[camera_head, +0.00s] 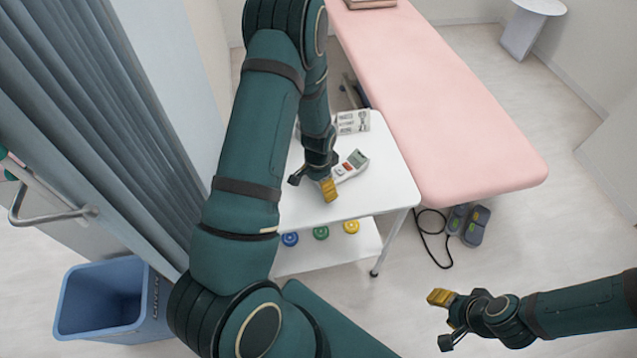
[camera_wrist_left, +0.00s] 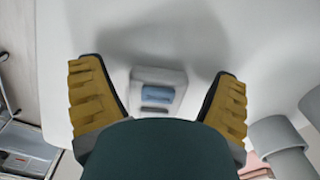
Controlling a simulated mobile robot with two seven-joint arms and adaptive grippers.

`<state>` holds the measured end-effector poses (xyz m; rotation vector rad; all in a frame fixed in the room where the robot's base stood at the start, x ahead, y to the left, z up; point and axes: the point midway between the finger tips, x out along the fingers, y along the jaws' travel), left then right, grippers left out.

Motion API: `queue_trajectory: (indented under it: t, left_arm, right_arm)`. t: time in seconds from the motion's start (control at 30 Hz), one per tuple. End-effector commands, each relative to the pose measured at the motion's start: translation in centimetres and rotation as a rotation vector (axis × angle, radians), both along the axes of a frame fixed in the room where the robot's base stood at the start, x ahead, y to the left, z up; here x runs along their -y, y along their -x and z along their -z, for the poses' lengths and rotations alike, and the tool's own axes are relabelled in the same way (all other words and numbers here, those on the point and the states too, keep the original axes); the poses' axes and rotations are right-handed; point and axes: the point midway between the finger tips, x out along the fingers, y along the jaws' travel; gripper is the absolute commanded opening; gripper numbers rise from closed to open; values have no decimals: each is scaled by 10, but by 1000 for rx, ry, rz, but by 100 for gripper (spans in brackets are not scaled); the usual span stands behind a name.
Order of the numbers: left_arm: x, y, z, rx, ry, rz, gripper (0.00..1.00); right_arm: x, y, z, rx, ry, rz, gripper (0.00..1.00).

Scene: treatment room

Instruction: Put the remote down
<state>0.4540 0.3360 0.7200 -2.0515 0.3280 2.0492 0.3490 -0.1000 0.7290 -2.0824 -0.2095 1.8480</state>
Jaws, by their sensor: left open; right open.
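The remote (camera_head: 352,164) is pale, with a grey screen and a red button, and appears to lie on the white table (camera_head: 385,178) beside the pink couch. It also shows in the left wrist view (camera_wrist_left: 157,92), with a bluish screen, in the gap between my fingers. My left gripper (camera_head: 313,184) is over the table at the remote's near end. Its yellow-padded fingers are spread wide in the left wrist view (camera_wrist_left: 160,76), with no visible contact with the remote. My right gripper (camera_head: 443,320) is open and empty above the floor at the lower right.
Blue, green and yellow rings (camera_head: 320,233) sit on the lower shelf. The pink couch (camera_head: 440,110) borders the table's right side. A blue bin (camera_head: 100,300) and grey curtain (camera_head: 95,110) are at left. A foot pedal (camera_head: 468,223) lies on the floor.

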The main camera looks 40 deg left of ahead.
Motion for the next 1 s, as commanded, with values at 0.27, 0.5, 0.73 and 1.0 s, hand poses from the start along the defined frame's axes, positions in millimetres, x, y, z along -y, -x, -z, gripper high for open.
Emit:
queue_trajectory:
  t: [0.27, 0.5, 0.73, 1.0]
  left_arm:
    - [0, -1, -41, 5, 0, 1, 89]
    - [0, -1, -90, 4, -1, 0, 89]
    - [0, 0, -117, 2, 0, 1, 89]
    - [13, 3, -114, 4, 17, -11, 89]
  right_arm:
    - [0, 2, -12, -5, -1, -1, 47]
    - [-1, 4, -22, -9, -2, -3, 47]
    - [-1, 5, -28, -13, -3, -3, 47]
    - [-1, 6, -28, -14, -3, -3, 47]
